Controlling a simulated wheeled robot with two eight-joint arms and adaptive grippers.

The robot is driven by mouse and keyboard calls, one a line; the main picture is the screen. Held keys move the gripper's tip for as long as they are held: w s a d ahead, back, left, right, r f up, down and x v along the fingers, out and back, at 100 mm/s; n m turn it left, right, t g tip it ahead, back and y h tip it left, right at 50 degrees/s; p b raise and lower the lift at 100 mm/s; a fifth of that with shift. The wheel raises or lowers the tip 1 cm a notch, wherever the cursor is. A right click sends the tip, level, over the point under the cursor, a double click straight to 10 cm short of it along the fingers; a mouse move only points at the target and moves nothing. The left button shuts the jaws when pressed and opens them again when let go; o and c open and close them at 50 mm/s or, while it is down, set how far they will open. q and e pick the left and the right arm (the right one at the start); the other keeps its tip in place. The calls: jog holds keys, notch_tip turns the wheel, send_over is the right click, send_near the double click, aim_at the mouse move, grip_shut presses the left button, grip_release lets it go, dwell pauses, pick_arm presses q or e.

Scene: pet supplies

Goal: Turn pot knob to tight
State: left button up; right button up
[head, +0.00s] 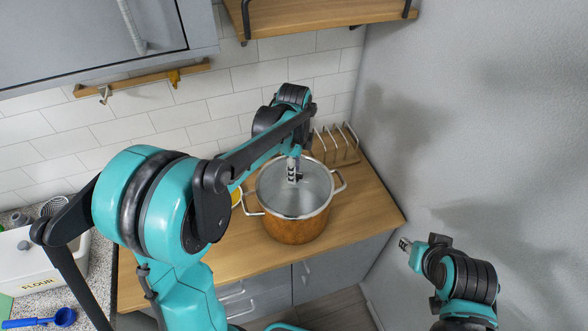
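A copper-brown pot (297,229) with two metal side handles stands on the wooden countertop (365,215). A grey lid (317,184) covers it. My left gripper (294,176) points down at the middle of the lid, where the knob would be. The gripper hides the knob, and I cannot tell whether its fingers are closed on it. My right gripper (405,244) is off to the right, beyond the counter edge and away from the pot. Its fingers are too small to judge.
A wooden rack (338,146) stands behind the pot near the wall corner. A yellow-rimmed item (236,196) sits left of the pot, partly hidden by my arm. A flour container (40,262) and a blue scoop (62,317) are at the far left. The counter right of the pot is clear.

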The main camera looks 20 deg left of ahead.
pick_arm(q)
jog(key=shift+r, duration=0.15)
notch_tip(320, 180, up, 12)
dwell(0.4)
dwell(0.3)
jog(key=n+t, duration=0.4)
jog(key=n, duration=0.6)
send_over(285, 231)
jog(key=a, duration=0.2)
notch_tip(285, 231, down, 2)
jog(key=s+f+n+t, duration=0.3)
jog(key=s+f+n, duration=0.3)
jog(key=n, duration=0.1)
notch_tip(285, 231, down, 16)
jog(key=b, duration=1.6)
jog(key=shift+a+r+n, duration=0.15)
jog(key=shift+a+n, duration=0.15)
jog(key=shift+a, duration=0.05)
